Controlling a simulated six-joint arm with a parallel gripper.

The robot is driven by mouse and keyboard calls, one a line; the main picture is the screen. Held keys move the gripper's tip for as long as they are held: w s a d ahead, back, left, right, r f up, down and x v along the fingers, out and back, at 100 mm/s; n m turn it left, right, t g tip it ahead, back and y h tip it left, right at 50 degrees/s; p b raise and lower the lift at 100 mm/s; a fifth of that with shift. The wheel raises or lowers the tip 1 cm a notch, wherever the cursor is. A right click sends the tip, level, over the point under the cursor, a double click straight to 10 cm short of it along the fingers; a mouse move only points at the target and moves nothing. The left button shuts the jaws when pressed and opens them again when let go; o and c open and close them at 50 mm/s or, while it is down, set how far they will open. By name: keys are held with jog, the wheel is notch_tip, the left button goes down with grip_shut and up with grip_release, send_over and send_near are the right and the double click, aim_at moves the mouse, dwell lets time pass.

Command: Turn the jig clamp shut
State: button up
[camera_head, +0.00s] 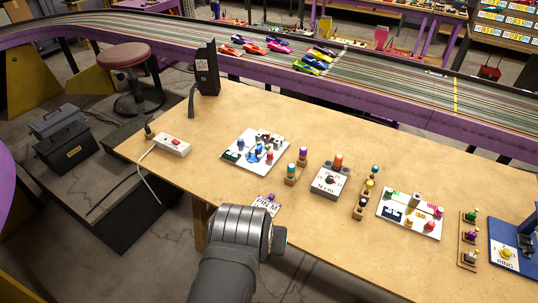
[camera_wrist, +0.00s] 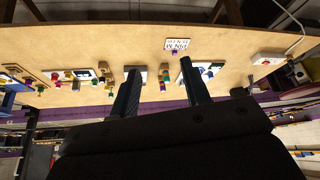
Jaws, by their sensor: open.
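At the right edge of the bench in the head view is a blue jig (camera_head: 500,262) with a white plate reading what looks like "SNUG". A yellow knob (camera_head: 507,253) sits on the plate; I take this to be the jig clamp, but cannot read its turn. A dark part stands beside it, cut by the frame edge. The blue jig shows only partly at the far left of the wrist view (camera_wrist: 12,86). My gripper (camera_wrist: 160,82) is open and empty in the wrist view, well away from the jig. Its fingers are hidden in the head view.
A white board with blue parts (camera_head: 237,157), a grey knob box (camera_head: 327,188), another white board (camera_head: 395,210) and several peg blocks stand along the bench. A power strip (camera_head: 172,146) lies left. A slot track (camera_head: 400,92) runs behind. The bench front is mostly clear.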

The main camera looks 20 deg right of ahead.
jog(key=w+d+r+y, duration=0.2)
jog(key=w+r, duration=0.7)
jog(key=w, duration=0.2)
jog(key=n+g+h, duration=0.4)
jog(key=n+g, duration=0.1)
jog(key=n, duration=1.8)
send_over(270, 152)
jog(key=a, duration=0.7)
notch_tip(270, 152, down, 16)
jog(key=x, duration=1.7)
jog(key=shift+d, duration=0.2)
grip_shut()
